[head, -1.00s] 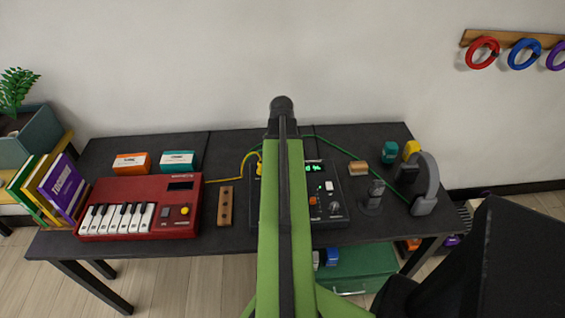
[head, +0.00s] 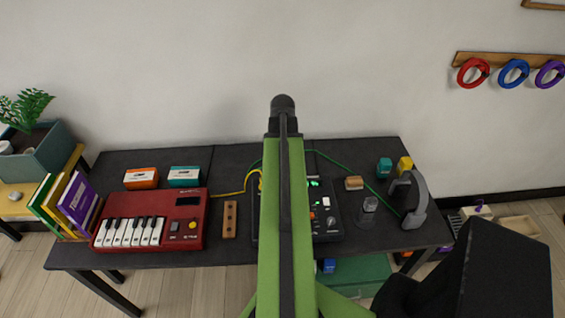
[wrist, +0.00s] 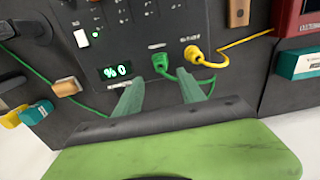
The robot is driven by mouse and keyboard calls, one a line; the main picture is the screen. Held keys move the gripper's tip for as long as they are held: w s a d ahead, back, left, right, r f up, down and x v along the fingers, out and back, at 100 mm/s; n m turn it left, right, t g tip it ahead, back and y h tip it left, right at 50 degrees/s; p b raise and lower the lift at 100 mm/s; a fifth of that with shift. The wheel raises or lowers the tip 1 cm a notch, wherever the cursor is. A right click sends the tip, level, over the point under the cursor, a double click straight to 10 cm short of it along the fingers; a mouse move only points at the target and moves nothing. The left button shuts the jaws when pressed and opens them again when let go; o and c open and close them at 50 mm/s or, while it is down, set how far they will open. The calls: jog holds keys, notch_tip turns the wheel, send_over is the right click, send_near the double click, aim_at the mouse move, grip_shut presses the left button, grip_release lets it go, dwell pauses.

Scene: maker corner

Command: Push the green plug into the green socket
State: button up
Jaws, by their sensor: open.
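The green plug (wrist: 160,63) is at the edge of the dark control box (wrist: 145,40) in the wrist view, beside the yellow plug (wrist: 193,53). A green cable trails from it. I cannot tell how deep it sits, and the green socket is not distinct. My gripper (wrist: 159,77) is open, its two fingers apart, with the green plug showing beyond the gap between the tips. I see no contact.
A red keyboard (head: 150,219) and a wooden block with holes (head: 230,219) stand left of the box. A dark stand (head: 367,211) and grey headphones (head: 416,205) stand right. Small orange (head: 141,179) and teal (head: 184,177) boxes lie at the back left.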

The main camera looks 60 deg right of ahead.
notch_tip(320, 180, up, 8)
jog(key=p, duration=0.5)
jog(key=shift+f+p, duration=0.2)
jog(key=shift+p, duration=0.2)
jog(key=shift+w, duration=0.1)
jog(key=w+a+f+n+b, duration=0.1)
jog(key=w+a+n, duration=0.5)
jog(key=w+a, duration=1.4)
jog(key=w+a+f+n+b, duration=0.1)
jog(key=a+n, duration=0.4)
jog(key=a, duration=2.4)
jog(key=shift+w+a, duration=0.2)
jog(key=shift+w, duration=0.15)
